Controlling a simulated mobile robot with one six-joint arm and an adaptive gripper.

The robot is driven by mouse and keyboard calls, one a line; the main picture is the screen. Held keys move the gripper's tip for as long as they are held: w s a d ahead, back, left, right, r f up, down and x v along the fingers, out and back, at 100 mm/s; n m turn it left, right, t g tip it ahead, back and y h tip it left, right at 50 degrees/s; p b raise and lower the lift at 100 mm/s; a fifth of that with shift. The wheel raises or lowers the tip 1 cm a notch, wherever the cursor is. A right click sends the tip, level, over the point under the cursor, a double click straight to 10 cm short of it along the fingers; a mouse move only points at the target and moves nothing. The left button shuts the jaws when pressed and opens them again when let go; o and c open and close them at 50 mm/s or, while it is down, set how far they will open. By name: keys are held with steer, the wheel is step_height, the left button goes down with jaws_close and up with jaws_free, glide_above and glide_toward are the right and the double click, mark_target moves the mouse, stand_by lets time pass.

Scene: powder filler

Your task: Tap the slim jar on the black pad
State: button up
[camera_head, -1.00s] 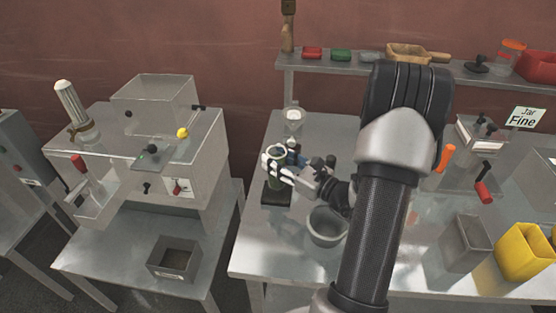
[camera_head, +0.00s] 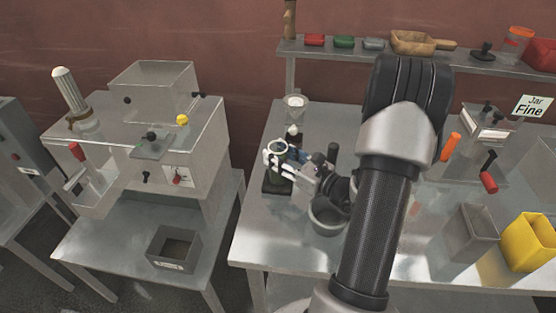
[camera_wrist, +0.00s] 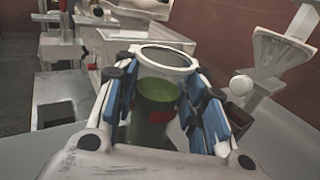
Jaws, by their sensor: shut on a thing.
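The slim jar (camera_head: 278,151) is clear, with a pale rim, and stands upright in my gripper (camera_head: 279,163). In the wrist view the jar (camera_wrist: 157,98) shows green powder inside and a red patch on its side, between the blue finger pads. My gripper (camera_wrist: 165,108) is shut around it. The black pad (camera_head: 271,188) lies on the right table, directly below the jar in the head view. The fingers hide the jar's lower part, so I cannot tell whether its base touches the pad.
A round grey bowl (camera_head: 327,218) stands close to the right of the pad, partly behind my arm. A small white-topped funnel or cup (camera_head: 295,103) stands behind. The powder filler (camera_head: 150,130) is on the left table with an open grey bin (camera_head: 174,247).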

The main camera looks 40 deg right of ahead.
steer(key=shift+r, duration=0.1)
steer(key=shift+r+p, duration=1.15)
steer(key=shift+r, duration=0.25)
steer(key=shift+f, duration=0.2)
steer(key=shift+f+b, duration=1.3)
steer(key=shift+f, duration=0.15)
steer(key=shift+r, duration=0.15)
steer(key=shift+r, duration=0.1)
steer(key=shift+r+p, duration=1.3)
steer(key=shift+f, duration=0.1)
